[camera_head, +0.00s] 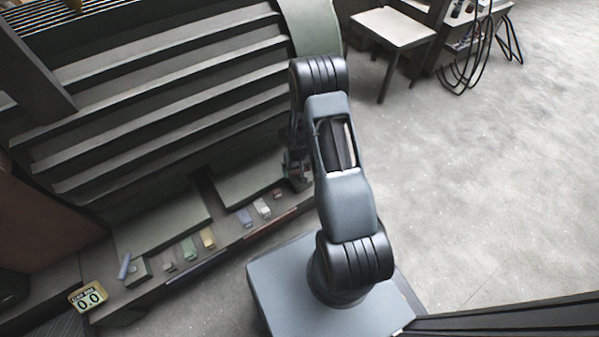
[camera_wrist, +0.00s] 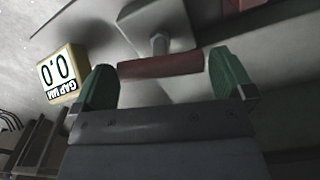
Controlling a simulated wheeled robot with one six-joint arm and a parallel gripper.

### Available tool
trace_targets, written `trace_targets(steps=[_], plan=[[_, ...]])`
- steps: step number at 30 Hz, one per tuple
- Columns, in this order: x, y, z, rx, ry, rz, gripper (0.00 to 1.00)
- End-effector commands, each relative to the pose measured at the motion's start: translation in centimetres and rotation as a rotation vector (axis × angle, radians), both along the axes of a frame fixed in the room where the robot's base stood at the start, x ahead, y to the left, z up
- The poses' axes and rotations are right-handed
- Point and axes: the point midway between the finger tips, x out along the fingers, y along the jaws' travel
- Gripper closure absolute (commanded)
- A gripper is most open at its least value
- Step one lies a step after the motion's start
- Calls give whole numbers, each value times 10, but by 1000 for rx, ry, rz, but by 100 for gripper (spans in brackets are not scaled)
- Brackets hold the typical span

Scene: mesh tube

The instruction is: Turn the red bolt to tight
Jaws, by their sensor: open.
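A dull red bar-like part (camera_wrist: 160,66), which looks like the red bolt, lies across the gap between my fingertips in the wrist view. My gripper (camera_wrist: 166,84) is open, with one green finger near each end of the red part. I cannot tell whether either finger touches it. A grey post with a flat head (camera_wrist: 158,42) shows just behind the red part. In the head view my arm hides most of my gripper, and I cannot make out the bolt there.
A yellow-framed gap display reading 0.0 (camera_head: 88,297) stands at lower left, and one shows upside down in the wrist view (camera_wrist: 62,74). Several small coloured blocks (camera_head: 206,238) line the ledge below grey slats (camera_head: 160,100). A small table (camera_head: 393,27) stands behind.

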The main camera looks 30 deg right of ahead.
Motion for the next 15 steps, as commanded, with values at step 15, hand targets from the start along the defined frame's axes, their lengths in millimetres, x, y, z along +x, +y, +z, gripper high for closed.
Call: trace_targets(steps=[15], plan=[[0, 0, -11, 0, 0, 0, 1]])
